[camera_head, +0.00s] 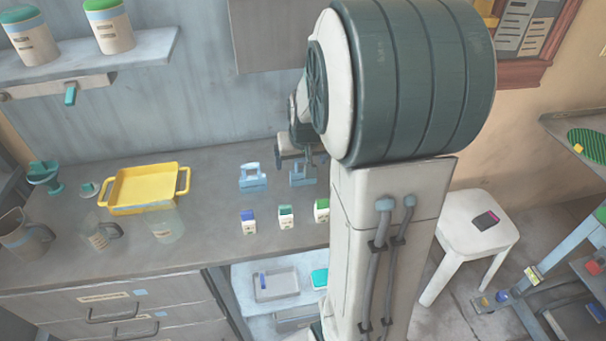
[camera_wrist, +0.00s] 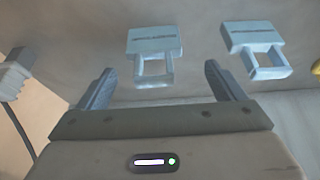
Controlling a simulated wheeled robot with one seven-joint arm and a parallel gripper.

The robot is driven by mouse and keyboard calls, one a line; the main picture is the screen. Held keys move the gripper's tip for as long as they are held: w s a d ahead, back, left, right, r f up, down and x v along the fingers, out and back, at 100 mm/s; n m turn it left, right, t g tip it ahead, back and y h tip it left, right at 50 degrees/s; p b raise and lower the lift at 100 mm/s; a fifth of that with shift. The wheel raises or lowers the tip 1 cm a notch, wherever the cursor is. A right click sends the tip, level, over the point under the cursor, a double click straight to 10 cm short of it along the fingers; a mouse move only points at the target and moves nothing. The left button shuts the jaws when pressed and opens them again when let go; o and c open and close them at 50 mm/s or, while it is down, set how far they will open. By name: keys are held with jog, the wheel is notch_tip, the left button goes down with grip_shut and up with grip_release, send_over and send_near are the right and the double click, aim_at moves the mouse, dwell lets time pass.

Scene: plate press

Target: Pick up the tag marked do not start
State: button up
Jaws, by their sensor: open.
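Two light-blue tags, each with a wide labelled part and an open square loop, are on the grey counter. One tag (camera_head: 252,183) is on the left in the head view, and the other tag (camera_head: 302,180) is just right of it, partly beside my arm. The wrist view shows both, one near the middle (camera_wrist: 154,40) and one on the right (camera_wrist: 252,36). Each has a dark line of lettering too small to read, so I cannot tell which says do not start. My gripper (camera_wrist: 158,88) is open and empty, its fingers spread on both sides of the middle tag's loop, apart from it.
Small white blocks with blue (camera_head: 248,222) and green (camera_head: 286,217) tops stand in front of the tags. A yellow tray (camera_head: 112,205), a clear beaker (camera_head: 166,224) and mugs are to the left. A white stool (camera_head: 472,222) is at right. My arm hides the counter's right part.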

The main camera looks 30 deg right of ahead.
jog(key=x, duration=0.4)
jog(key=shift+s+d+f, duration=0.15)
jog(key=shift+d+f, duration=0.2)
jog(key=shift+f, duration=0.1)
jog(key=c, duration=1.1)
jog(key=shift+o, duration=0.2)
jog(key=shift+r, duration=0.1)
